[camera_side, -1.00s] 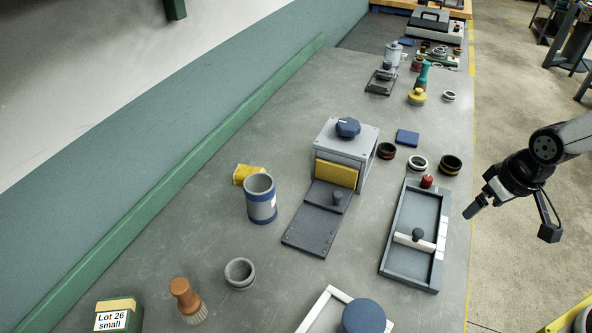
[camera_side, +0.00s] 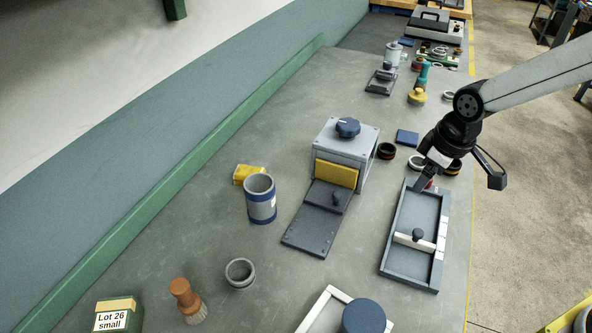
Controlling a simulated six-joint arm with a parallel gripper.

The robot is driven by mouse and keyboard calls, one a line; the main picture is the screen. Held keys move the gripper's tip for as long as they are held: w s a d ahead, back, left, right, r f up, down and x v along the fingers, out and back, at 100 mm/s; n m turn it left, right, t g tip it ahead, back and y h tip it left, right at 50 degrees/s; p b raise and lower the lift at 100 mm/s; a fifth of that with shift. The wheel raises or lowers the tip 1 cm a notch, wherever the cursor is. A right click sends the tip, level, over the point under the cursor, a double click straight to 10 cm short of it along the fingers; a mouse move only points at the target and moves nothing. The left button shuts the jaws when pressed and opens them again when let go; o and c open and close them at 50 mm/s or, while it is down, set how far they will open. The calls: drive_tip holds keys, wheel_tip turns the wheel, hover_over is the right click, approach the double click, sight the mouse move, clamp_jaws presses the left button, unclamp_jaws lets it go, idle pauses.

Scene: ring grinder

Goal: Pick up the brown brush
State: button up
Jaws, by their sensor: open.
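The brown brush (camera_side: 186,301) stands on the grey bench at the front left, with a brown handle and pale bristles at its lower right. It is beside the green box with the "Lot 26 small" label. My gripper (camera_side: 458,183) is at the right, above the far end of the grey tray with the white slider. It is open, its two fingers spread wide, with nothing seen between them. It is far from the brush, up and to the right of it.
Between gripper and brush stand the grinder box with blue knob (camera_side: 347,128), a blue-banded cup (camera_side: 260,200), a grey ring (camera_side: 240,273) and a round blue knob (camera_side: 363,317) by a white frame. The green box (camera_side: 118,314) is left of the brush.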

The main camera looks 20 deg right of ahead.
drive_tip(key=w+a+n+g, duration=0.1)
drive_tip(key=w+a+n, duration=0.4)
drive_tip(key=a, duration=0.7)
drive_tip(key=w+a+n, duration=0.3)
drive_tip(key=a+n, duration=0.3)
drive_tip(key=a, duration=0.5)
drive_tip(key=n+g, duration=0.1)
drive_tip(key=n, duration=1.1)
hover_over(185, 294)
drive_tip(key=w, duration=0.2)
drive_tip(key=shift+s+f, duration=0.25)
drive_tip(key=shift+f, duration=0.55)
drive_tip(key=shift+a+f, duration=0.2)
drive_tip(key=shift+f, duration=3.7)
clamp_jaws()
